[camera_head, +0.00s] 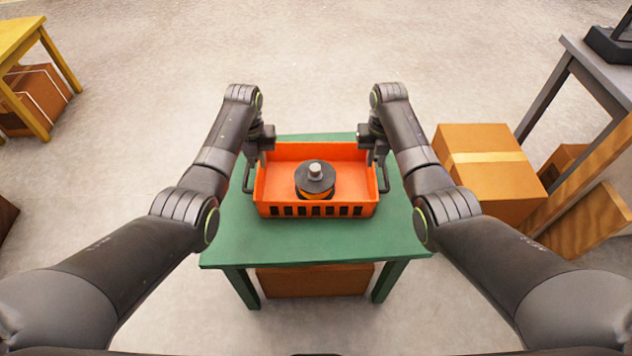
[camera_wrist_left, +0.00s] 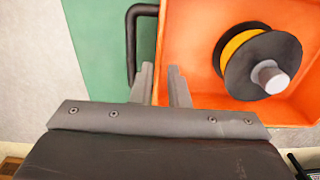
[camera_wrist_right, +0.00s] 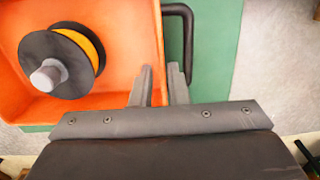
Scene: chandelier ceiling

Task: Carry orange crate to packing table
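The orange crate (camera_head: 290,152) stands on the green table (camera_head: 300,245), with dark handles on its left and right sides. A black spool with an orange band (camera_head: 315,178) lies inside it and also shows in both wrist views. My left gripper (camera_head: 262,150) is at the crate's left wall; in the left wrist view its parted fingers (camera_wrist_left: 160,75) lie on either side of the wall's rim, beside the handle (camera_wrist_left: 131,45). My right gripper (camera_head: 373,150) is likewise at the right wall, its fingers (camera_wrist_right: 160,75) parted beside the handle (camera_wrist_right: 188,45). Contact with the wall cannot be told.
A cardboard box (camera_head: 485,185) stands on the floor right of the green table, near a grey table (camera_head: 605,75). A yellow table (camera_head: 20,40) is at the far left. A brown box (camera_head: 315,281) sits under the green table. The floor beyond is clear.

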